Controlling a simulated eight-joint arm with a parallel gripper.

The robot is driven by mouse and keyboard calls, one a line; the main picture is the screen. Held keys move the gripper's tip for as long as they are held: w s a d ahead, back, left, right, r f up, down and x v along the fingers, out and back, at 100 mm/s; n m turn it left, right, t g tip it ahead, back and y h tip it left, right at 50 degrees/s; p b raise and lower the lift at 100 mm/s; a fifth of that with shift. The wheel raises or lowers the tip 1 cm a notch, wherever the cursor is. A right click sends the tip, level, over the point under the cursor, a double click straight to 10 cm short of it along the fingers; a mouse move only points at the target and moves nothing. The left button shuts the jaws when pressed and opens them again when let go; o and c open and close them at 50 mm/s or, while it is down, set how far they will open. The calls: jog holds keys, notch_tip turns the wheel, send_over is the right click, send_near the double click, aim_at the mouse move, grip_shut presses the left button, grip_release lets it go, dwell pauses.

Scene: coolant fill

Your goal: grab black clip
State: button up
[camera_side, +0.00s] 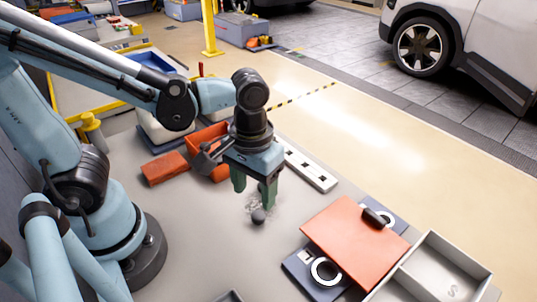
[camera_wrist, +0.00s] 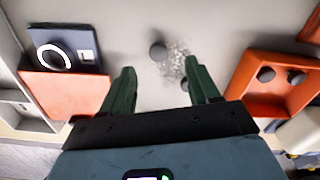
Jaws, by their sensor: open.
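My gripper (camera_side: 254,199) points down over the grey table, its green fingers apart and empty; they also show in the wrist view (camera_wrist: 160,66). A small dark rounded piece (camera_side: 258,216) lies on the table just below and in front of the fingers. In the wrist view this piece (camera_wrist: 158,50) shows beyond the fingertips, beside a pale speckled patch (camera_wrist: 174,65). Another dark spot shows near the right finger (camera_wrist: 185,85). A black piece (camera_side: 376,218) sits at the edge of the orange-red sheet (camera_side: 350,240). I cannot tell which dark piece is the clip.
An orange bin (camera_wrist: 256,95) holds two dark rounded pieces; it stands behind my gripper in the side view (camera_side: 219,171). A white strip (camera_side: 308,167) lies behind. A dark plate with a white ring (camera_side: 300,265) and a grey tray (camera_side: 480,275) are at the right.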

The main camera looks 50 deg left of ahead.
aim_at(258, 215)
jog(key=shift+f, duration=1.25)
jog(key=shift+w+d+f, duration=0.1)
jog(key=shift+w+f, duration=0.05)
jog(key=shift+f, duration=0.55)
jog(key=shift+w+f, duration=0.15)
jog(key=shift+f, duration=1.65)
jog(key=c, duration=1.1)
